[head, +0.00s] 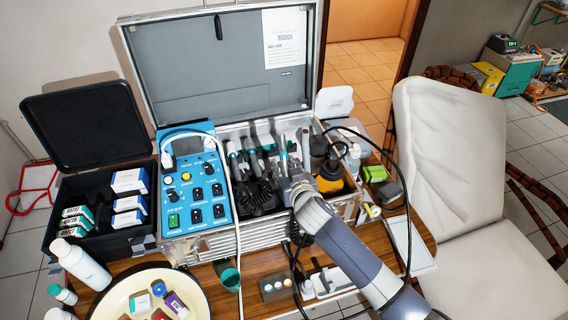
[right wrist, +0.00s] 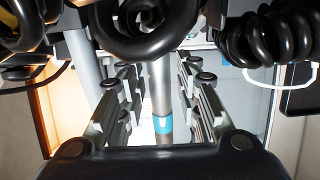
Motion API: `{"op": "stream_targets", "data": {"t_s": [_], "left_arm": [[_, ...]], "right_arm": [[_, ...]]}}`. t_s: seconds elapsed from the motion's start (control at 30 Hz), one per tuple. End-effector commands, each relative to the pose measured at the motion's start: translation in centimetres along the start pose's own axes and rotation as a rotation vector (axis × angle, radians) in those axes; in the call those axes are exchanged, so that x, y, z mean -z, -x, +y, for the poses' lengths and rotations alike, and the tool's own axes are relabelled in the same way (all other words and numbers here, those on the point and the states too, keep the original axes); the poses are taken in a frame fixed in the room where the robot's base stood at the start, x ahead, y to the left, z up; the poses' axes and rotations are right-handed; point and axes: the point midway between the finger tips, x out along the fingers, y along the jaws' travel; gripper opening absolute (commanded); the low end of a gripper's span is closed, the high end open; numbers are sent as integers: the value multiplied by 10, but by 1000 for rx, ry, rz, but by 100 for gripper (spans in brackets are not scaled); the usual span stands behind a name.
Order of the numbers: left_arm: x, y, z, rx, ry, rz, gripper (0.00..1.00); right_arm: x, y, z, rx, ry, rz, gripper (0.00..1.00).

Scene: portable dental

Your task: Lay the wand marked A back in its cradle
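My right gripper (head: 292,178) reaches into the open case among the hanging wands. In the right wrist view, its fingers (right wrist: 160,105) stand apart on both sides of a silver wand with a teal band (right wrist: 164,122), with gaps visible on both sides. This wand also shows upright in the head view (head: 283,150). Other wands (head: 234,158) stand in a row to its left, above black coiled cords (head: 264,196). I cannot read a letter A on any wand. The cradles are mostly hidden behind the wands and my gripper. My left gripper is not in view.
A blue control panel (head: 196,190) fills the case's left side. A black box (head: 98,235) with cartons stands left of it. A cream tray (head: 105,305), a teal cup (head: 229,276) and a white holder (head: 328,282) sit in front. Loose cables hang at the right.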

Motion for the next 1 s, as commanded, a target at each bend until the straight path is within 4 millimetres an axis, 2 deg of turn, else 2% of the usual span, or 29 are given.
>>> {"op": "stream_targets", "data": {"t_s": [0.03, 0.1, 0.43, 1.0], "left_arm": [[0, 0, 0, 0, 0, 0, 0], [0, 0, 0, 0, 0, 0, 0], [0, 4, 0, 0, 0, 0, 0], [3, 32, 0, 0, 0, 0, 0]], "right_arm": [[0, 0, 0, 0, 0, 0, 14], [0, 0, 0, 0, 0, 0, 0], [6, 1, 0, 0, 0, 1, 0], [46, 1, 0, 0, 0, 1, 0]]}}
